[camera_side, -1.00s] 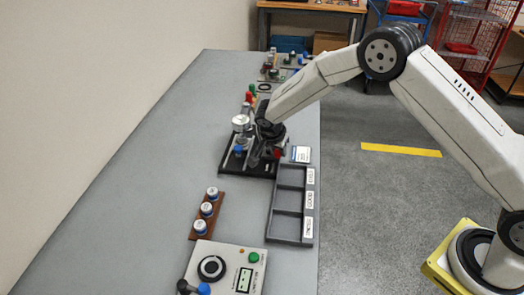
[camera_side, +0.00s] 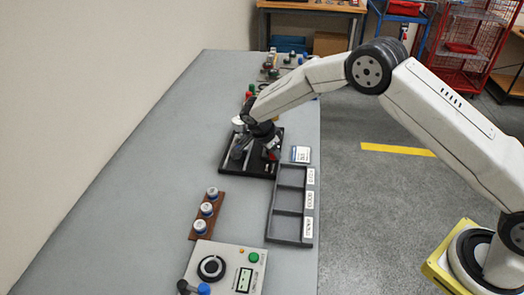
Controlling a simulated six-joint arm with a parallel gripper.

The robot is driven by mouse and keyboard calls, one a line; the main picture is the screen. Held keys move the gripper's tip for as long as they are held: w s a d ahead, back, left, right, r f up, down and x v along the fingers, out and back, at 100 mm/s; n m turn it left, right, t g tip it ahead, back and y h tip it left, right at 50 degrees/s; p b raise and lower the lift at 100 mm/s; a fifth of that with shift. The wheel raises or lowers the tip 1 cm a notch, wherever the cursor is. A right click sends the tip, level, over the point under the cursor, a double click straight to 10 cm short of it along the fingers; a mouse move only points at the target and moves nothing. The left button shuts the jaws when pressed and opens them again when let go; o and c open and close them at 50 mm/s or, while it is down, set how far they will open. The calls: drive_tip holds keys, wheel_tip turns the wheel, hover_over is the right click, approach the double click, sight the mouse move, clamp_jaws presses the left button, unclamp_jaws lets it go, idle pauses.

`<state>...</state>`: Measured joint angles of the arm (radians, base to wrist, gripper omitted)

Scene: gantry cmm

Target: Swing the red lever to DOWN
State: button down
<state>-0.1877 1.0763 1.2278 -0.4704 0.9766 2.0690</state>
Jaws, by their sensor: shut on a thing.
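A black fixture plate (camera_side: 262,172) lies on the grey bench beside the label tray. The red lever shows as a small red part (camera_side: 271,156) over the right half of this plate, right at the fingers. My gripper (camera_side: 262,153) is low over the plate and is shut on the red lever. The fingers and wrist hide most of the lever, its pivot and any DOWN marking. A pale round cap (camera_side: 238,121) shows behind my gripper at the left.
A dark three-compartment tray (camera_side: 271,236) with white labels stands in front, near the bench's right edge. A brown rack (camera_side: 192,234) holds several white-topped pieces. A control box (camera_side: 229,254) with a dial is nearest. The bench's left side is clear.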

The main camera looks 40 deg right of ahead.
drive_tip(key=shift+f, duration=0.1)
drive_tip(key=shift+c, duration=2)
unclamp_jaws()
drive_tip(key=v, duration=0.8)
